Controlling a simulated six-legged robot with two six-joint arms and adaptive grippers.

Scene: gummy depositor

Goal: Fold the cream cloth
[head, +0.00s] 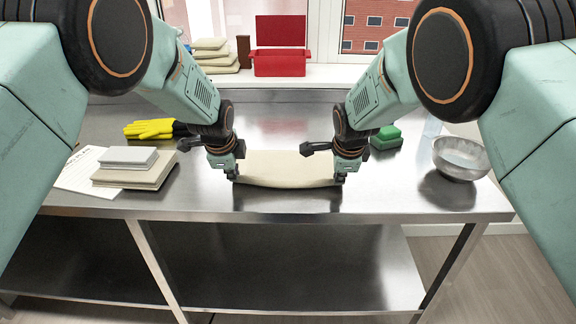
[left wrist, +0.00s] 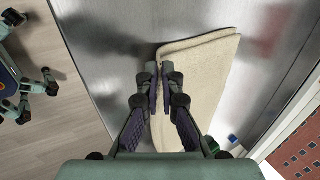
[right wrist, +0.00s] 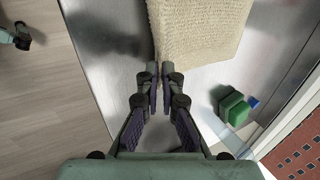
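The cream cloth (head: 288,168) lies on the steel table as a narrow band between my two grippers, with its near edge bowed. In the left wrist view the cloth (left wrist: 205,75) shows two layers, slightly offset at one end. My left gripper (head: 233,173) is nearly closed at the cloth's near left corner; its fingertips (left wrist: 160,70) pinch the edge. My right gripper (head: 340,178) is nearly closed at the near right corner, where its fingertips (right wrist: 159,68) meet the corner of the cloth (right wrist: 200,25). The cloth between the fingertips is largely hidden.
A green block (head: 386,138) and metal bowl (head: 460,158) stand at right. A red box (head: 280,62) is on the sill. The table front is clear.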

